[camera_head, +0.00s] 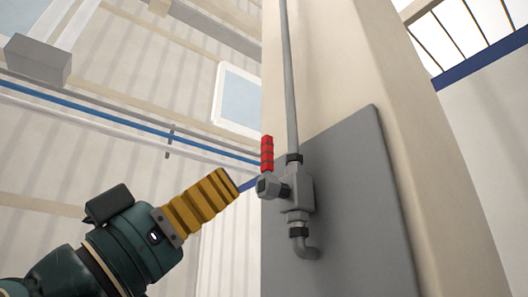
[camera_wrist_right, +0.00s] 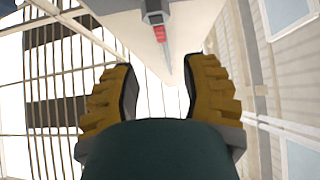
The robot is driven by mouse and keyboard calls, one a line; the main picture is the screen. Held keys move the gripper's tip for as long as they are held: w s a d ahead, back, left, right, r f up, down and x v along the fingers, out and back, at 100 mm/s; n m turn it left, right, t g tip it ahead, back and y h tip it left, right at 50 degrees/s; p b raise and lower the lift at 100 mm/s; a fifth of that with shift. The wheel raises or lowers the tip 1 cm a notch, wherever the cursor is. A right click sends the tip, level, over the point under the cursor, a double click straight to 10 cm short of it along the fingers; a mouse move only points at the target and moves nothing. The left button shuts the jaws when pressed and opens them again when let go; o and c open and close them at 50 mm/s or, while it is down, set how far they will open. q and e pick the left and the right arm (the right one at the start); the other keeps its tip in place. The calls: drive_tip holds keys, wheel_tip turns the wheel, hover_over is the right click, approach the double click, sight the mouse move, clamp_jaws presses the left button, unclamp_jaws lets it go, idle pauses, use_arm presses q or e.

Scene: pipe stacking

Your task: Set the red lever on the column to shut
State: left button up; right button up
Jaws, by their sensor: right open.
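The red lever (camera_head: 267,154) stands upright from a grey valve (camera_head: 302,190) on the column, roughly in line with the vertical pipe (camera_head: 290,90). My right gripper (camera_head: 229,182), with ribbed yellow fingers, is to the left of the lever and a little lower in the head view, seen side-on and apart from it. In the right wrist view the gripper (camera_wrist_right: 160,72) is open with nothing between its fingers. There the red lever (camera_wrist_right: 160,34) and grey valve (camera_wrist_right: 156,10) show beyond the fingertips, near the middle. My left gripper is in neither view.
A grey plate (camera_head: 355,210) is fixed on the beige column (camera_head: 345,70) behind the valve. A pipe elbow (camera_head: 308,250) hangs under the valve. Blue and white pipes (camera_head: 100,116) run along the wall at left. Open air lies around the lever's left side.

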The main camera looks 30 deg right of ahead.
sight(264, 153)
drive_tip(key=p+x, duration=0.3)
drive_tip(key=x, duration=0.9)
drive_tip(key=shift+w+d, duration=0.1)
drive_tip(key=shift+d, duration=0.05)
clamp_jaws()
